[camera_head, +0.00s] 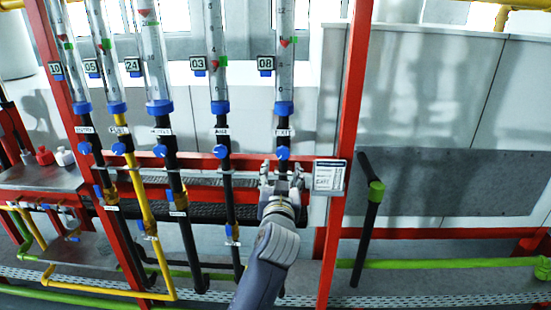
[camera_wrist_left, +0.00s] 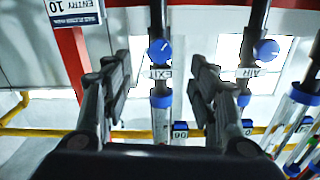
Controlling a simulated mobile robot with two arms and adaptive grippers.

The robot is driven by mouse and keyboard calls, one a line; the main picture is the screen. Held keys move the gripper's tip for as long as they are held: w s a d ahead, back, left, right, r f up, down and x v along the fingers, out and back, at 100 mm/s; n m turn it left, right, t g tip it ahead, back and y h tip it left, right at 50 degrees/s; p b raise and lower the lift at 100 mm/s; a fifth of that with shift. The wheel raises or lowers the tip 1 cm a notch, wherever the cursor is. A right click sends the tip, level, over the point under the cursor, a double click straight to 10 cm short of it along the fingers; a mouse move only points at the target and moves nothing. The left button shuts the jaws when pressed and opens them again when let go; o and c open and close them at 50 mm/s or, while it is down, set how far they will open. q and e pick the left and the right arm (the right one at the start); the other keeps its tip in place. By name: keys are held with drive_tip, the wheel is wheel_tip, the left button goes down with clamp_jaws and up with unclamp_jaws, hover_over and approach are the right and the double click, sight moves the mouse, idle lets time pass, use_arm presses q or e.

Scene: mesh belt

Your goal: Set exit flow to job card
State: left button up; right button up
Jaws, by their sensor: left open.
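The exit flow tube (camera_head: 284,70) is clear, with a red float marker near its upper part and a blue collar below. Under it are the white EXIT label (camera_head: 284,132) and the blue exit knob (camera_head: 283,153) with a white pointer line; the knob also shows in the left wrist view (camera_wrist_left: 160,50). The job card (camera_head: 329,176) hangs on the red post right of the knob; its small text is hard to read. My left gripper (camera_head: 281,172) is open just below the knob. In the left wrist view its fingers (camera_wrist_left: 161,68) stand apart on either side of the exit pipe, not closed on the knob.
The neighbouring air pipe with its blue knob (camera_head: 221,151) stands to the left, and several more tubes and knobs stand further left. A red post (camera_head: 345,120) rises on the right. A black pipe with a green collar (camera_head: 376,191) stands beyond it.

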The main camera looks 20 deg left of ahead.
sight(283, 154)
use_arm(q)
drive_tip(key=p+x, duration=0.1)
drive_tip(key=x, duration=0.7)
drive_tip(key=shift+d+p, duration=0.1)
drive_tip(key=shift+p, duration=0.3)
drive_tip(key=shift+w, duration=0.7)
drive_tip(key=shift+c, duration=1.1)
drive_tip(key=shift+a, duration=0.25)
drive_tip(key=c, duration=0.9)
drive_tip(key=shift+o, duration=0.2)
use_arm(e)
drive_tip(key=shift+s+a+r, duration=0.1)
drive_tip(key=shift+a+r, duration=0.15)
drive_tip(key=shift+r, duration=0.35)
drive_tip(key=shift+s+a+r, duration=0.1)
drive_tip(key=shift+a+r, duration=0.1)
drive_tip(key=shift+r, duration=0.35)
